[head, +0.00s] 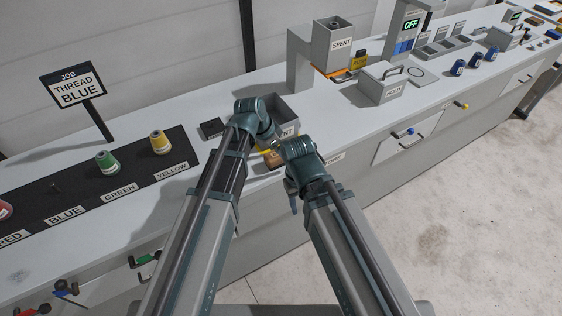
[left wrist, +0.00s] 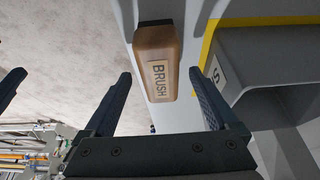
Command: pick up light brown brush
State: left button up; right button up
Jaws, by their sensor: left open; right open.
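The light brown brush, labelled BRUSH, shows in the left wrist view (left wrist: 157,50), lined up between the two fingers of my left gripper (left wrist: 161,76). Those fingers are apart, with a gap on both sides of the brush; how deep it sits between them is hard to judge.
A grey SPENT bin (head: 284,106) stands right behind the brush; its wall also fills the right of the left wrist view (left wrist: 275,75). A black mat (head: 90,190) with green (head: 108,161) and yellow (head: 159,143) spools lies left. A HOLD box (head: 382,84) stands right.

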pick_arm(q)
jog(key=shift+b+x, duration=0.35)
jog(key=shift+x, duration=0.55)
jog(key=shift+r, duration=0.1)
pick_arm(e)
jog(key=shift+f, duration=0.8)
pick_arm(q)
jog(key=shift+f, duration=0.25)
pick_arm(e)
jog(key=shift+f, duration=0.2)
pick_arm(q)
grip_shut()
jog(key=shift+r, duration=0.1)
pick_arm(e)
jog(key=shift+r, duration=0.1)
pick_arm(q)
notch_tip(320, 180, up, 10)
jog(key=p, duration=1)
jog(key=shift+r, duration=0.25)
pick_arm(e)
notch_tip(320, 180, up, 10)
jog(key=shift+r, duration=0.2)
